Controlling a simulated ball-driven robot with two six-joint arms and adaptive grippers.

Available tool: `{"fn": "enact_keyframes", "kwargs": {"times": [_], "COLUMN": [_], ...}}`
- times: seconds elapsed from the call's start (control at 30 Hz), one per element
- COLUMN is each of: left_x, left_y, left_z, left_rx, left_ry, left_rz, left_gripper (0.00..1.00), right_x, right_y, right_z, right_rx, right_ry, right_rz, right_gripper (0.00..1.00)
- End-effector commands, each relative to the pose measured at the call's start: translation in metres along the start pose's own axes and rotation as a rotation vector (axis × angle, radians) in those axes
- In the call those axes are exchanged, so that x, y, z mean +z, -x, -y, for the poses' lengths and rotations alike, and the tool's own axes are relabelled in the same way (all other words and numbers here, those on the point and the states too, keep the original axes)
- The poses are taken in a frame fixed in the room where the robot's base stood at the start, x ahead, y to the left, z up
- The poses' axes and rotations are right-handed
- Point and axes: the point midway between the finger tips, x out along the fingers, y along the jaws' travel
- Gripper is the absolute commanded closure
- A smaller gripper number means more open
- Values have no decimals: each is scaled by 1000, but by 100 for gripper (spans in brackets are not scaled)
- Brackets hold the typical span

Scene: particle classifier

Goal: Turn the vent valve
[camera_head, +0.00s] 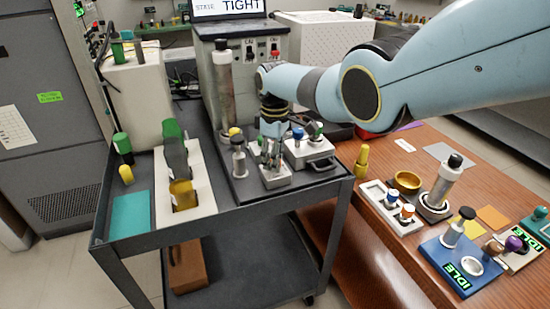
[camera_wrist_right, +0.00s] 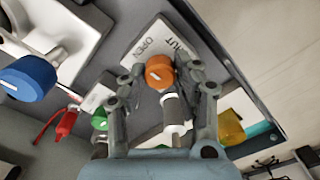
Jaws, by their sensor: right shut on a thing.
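The vent valve's orange knob (camera_wrist_right: 159,71) shows in the right wrist view, with a pale plate (camera_wrist_right: 150,40) behind it lettered OPEN and, partly covered, what looks like SHUT. My right gripper (camera_wrist_right: 160,80) has its fingers on both sides of the knob and is shut on it. In the head view my right gripper (camera_head: 271,150) reaches down over a small pale block (camera_head: 276,179) on the grey cart; the knob is hidden there. My left gripper is in neither view.
A screen (camera_head: 228,5) at the back reads TIGHT. A box with a blue knob (camera_head: 298,132) stands close right of the gripper. A tall metal cylinder (camera_head: 224,85) stands behind. A white rack (camera_head: 200,185) with bottles is at left; the wooden table (camera_head: 400,260) is at right.

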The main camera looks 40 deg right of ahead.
Motion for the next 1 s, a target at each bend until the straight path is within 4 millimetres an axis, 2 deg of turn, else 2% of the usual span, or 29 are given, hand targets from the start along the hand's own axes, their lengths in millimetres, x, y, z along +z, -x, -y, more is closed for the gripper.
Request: {"fn": "enact_keyframes", "kwargs": {"times": [0.1,0.13,0.3,0.57,0.73,0.87,1.0], "left_x": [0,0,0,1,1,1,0], "left_y": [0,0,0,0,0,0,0], "left_z": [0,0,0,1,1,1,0], "left_rx": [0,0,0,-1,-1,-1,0], "left_ry": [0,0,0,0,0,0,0], "left_rz": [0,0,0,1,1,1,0], "left_gripper": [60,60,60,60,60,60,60], "right_x": [-1,-1,-1,0,0,0,-2], "right_y": [1,1,1,1,9,26,60], "right_z": [-1,-1,0,0,-1,0,-1], "right_rx": [2,2,2,1,1,3,4], "right_ry": [1,1,0,-1,-1,0,1], "right_rz": [-4,-4,-3,-1,-2,-4,-5], "right_gripper": [100,68,47,47,47,47,47]}}
